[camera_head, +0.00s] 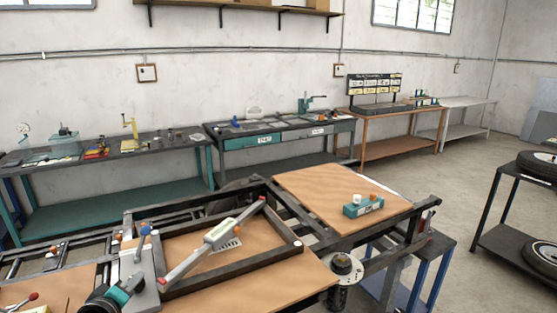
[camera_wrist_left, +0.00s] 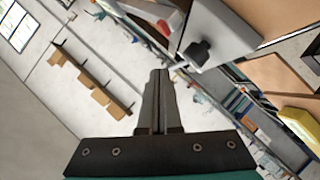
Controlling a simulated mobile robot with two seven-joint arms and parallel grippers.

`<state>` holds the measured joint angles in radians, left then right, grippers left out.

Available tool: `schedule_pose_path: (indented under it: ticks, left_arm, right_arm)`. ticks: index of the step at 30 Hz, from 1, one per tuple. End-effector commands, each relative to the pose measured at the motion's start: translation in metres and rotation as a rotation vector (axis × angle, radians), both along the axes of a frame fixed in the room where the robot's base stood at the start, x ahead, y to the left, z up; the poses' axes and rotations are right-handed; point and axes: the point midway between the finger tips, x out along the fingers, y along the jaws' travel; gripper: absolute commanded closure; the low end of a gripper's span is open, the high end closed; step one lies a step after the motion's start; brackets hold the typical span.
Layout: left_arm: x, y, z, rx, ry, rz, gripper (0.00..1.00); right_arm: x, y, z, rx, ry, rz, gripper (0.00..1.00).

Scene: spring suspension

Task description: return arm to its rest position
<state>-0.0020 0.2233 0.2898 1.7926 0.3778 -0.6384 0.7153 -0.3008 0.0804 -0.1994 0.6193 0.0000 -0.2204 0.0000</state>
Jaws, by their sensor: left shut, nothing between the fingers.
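My left gripper (camera_head: 137,280) is low at the left of the head view, a teal and black body beside a grey plate (camera_head: 145,295) on the bench frame. In the left wrist view its fingers (camera_wrist_left: 161,75) are together with nothing between them. Part of it is hard to make out in the head view. A grey block with a dark knob (camera_wrist_left: 197,52) shows past the fingertips in the left wrist view. My right gripper is not seen.
A teal box (camera_head: 363,208) sits on the brown board (camera_head: 325,187) at the frame's far end. A lever with a blue knob (camera_head: 144,230) rises near my left gripper. Workbenches line the back wall, and a black rack with tyres (camera_head: 540,165) stands at right.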

Motion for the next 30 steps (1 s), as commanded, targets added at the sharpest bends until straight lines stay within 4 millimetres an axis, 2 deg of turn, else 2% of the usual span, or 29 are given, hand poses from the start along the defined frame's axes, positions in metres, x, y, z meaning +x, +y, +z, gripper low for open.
schedule_pose_path:
  ticks: [1,3,6,9,15,24,30]
  left_arm:
    - [-0.021,-0.028,-0.022,0.079,0.102,-0.080,1.00]
    - [-0.053,-0.062,-0.047,0.196,0.241,-0.199,1.00]
    - [-0.104,-0.103,-0.074,0.345,0.417,-0.364,1.00]
    - [-0.149,-0.130,-0.088,0.452,0.546,-0.500,1.00]
    - [-0.216,-0.162,-0.097,0.579,0.711,-0.696,1.00]
    - [-0.296,-0.187,-0.091,0.684,0.876,-0.927,1.00]
    - [-0.285,-0.187,-0.145,0.676,0.885,-0.923,1.00]
  right_arm:
    - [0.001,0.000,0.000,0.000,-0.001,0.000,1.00]
    - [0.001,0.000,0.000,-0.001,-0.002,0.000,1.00]
    - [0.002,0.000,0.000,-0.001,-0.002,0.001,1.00]
    - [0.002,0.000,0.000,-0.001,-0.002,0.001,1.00]
    - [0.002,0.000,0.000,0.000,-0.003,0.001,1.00]
    - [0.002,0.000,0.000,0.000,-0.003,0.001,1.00]
    - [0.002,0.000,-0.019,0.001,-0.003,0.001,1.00]
